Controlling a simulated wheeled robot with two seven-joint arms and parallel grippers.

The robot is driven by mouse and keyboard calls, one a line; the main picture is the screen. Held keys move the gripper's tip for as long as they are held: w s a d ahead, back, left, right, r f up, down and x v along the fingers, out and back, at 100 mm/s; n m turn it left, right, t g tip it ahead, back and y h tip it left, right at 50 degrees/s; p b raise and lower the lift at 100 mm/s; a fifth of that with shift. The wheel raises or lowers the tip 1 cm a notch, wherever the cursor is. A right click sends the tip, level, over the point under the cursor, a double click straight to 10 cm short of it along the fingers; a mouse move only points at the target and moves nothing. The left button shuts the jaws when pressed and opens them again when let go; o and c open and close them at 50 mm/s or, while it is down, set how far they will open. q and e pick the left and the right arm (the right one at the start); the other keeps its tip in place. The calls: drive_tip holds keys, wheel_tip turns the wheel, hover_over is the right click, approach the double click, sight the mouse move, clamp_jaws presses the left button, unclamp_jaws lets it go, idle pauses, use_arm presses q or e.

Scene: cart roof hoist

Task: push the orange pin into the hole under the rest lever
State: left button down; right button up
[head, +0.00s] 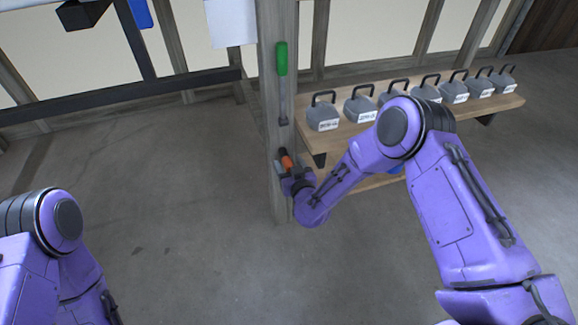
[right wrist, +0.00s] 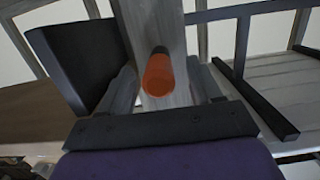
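The orange pin (head: 287,162) is at the wooden post, below a lever with a green handle (head: 282,60) and grey shaft that stands upright along the post. My right gripper (head: 291,171) is at the pin, low on the post. In the right wrist view the pin (right wrist: 159,76) points away from me toward the post, between the two grey fingers. A gap shows on each side of it, so the gripper (right wrist: 161,82) looks open around it. The hole cannot be made out. My left gripper is out of view; only its arm shows at lower left.
The wooden post (head: 270,105) rises in the middle. A wooden shelf (head: 335,143) right of it carries a row of several grey weights with handles (head: 322,114). A dark rail (head: 120,97) runs left of the post. The floor at left and front is clear.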

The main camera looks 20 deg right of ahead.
drive_tip(key=s+r+p, duration=0.1)
drive_tip(key=s+p, duration=0.1)
drive_tip(key=s, duration=0.8)
drive_tip(key=shift+s+d+r, duration=0.2)
drive_tip(key=shift+r, duration=0.1)
